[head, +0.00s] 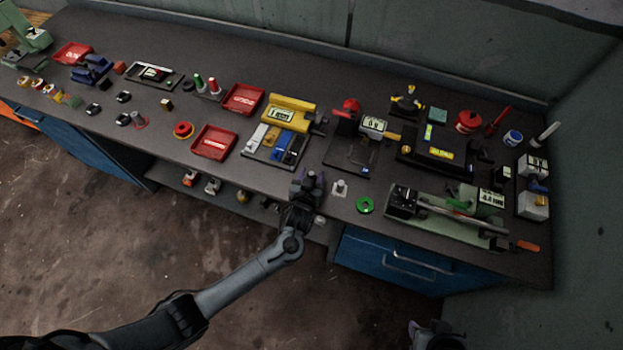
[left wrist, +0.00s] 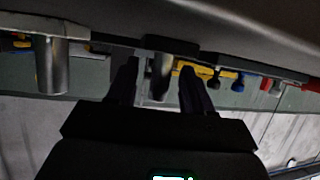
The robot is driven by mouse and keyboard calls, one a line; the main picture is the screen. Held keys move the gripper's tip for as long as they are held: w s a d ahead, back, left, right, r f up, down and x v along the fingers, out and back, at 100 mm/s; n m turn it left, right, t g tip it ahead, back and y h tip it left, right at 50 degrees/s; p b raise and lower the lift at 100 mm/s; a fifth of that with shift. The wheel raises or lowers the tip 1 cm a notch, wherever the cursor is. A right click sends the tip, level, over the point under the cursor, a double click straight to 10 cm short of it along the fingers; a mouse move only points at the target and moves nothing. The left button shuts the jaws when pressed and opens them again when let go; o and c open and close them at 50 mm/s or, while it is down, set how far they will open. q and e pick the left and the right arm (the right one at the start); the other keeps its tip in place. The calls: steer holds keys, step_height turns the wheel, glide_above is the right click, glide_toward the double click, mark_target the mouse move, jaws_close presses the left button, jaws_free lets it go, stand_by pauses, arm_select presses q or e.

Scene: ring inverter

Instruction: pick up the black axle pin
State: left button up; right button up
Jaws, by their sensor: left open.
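My left gripper (head: 308,177) is open at the front edge of the dark workbench. In the left wrist view its two dark fingers (left wrist: 160,84) stand apart. A dark, shiny, upright cylinder (left wrist: 161,68) shows between them, seemingly the black axle pin, with a dark block at its base. I cannot tell whether either finger touches it. In the head view the gripper hides this spot, and I cannot make out the pin. A dark part of my right arm (head: 432,336) shows at the bottom edge; its fingers are unclear.
A grey post on a pale plate (head: 340,188) and a green ring (head: 364,205) lie right of my left gripper. A tray of coloured blocks (head: 257,157) is at its left, with a red tray (head: 213,142) beyond. A green machine (head: 450,216) stands further right.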

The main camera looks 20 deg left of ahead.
arm_select(q)
steer(key=shift+w+f, duration=0.15)
steer(key=shift+c, duration=0.5)
jaws_close()
steer(key=shift+r, duration=0.2)
